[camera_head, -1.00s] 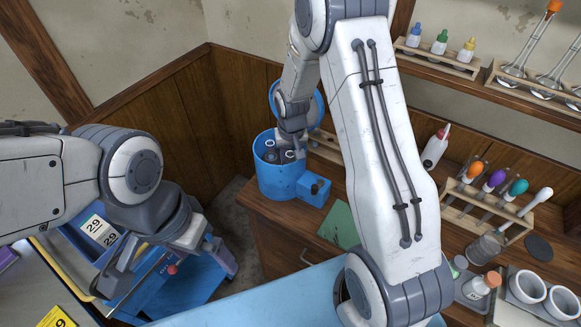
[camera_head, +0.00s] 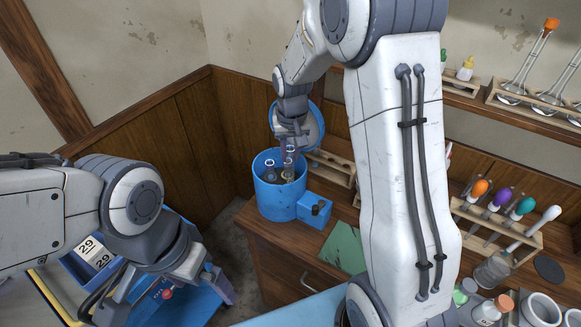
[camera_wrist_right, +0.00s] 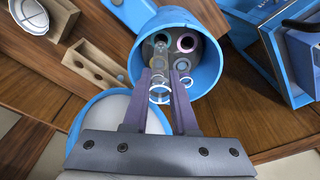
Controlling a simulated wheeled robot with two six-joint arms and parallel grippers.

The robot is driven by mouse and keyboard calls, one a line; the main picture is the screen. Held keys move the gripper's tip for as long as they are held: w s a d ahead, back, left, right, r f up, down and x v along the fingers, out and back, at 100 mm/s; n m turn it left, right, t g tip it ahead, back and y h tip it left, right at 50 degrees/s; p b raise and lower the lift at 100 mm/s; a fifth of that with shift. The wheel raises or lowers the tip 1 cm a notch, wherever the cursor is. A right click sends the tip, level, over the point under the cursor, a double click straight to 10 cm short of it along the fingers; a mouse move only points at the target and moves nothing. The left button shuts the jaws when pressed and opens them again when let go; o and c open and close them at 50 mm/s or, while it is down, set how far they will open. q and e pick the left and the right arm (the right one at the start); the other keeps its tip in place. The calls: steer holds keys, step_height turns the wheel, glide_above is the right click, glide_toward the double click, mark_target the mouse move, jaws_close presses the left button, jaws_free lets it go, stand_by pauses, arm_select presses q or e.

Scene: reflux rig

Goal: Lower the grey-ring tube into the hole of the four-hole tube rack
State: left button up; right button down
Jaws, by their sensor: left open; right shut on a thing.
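My right gripper (camera_head: 290,146) is shut on the grey-ring tube (camera_head: 289,162), just above the open blue drum-shaped device (camera_head: 280,203). In the right wrist view, a pale ring of the tube (camera_wrist_right: 160,94) shows between the two purple fingers (camera_wrist_right: 163,100); its lower end is hard to make out. The wooden tube rack (camera_head: 332,168) stands behind the drum, partly hidden by my right arm; two of its holes show in the wrist view (camera_wrist_right: 85,66). My left gripper (camera_head: 205,272) is open and empty at the lower left.
The drum's round blue lid (camera_head: 312,122) stands open behind it. Inside the drum are other ringed tubes or holes, one with a pink ring (camera_wrist_right: 186,42). A green mat (camera_head: 344,250) lies on the bench.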

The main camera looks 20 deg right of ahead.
steer(key=shift+r, duration=0.35)
step_height(320, 180, up, 16)
steer(key=p, duration=1.3)
steer(key=shift+f, duration=0.15)
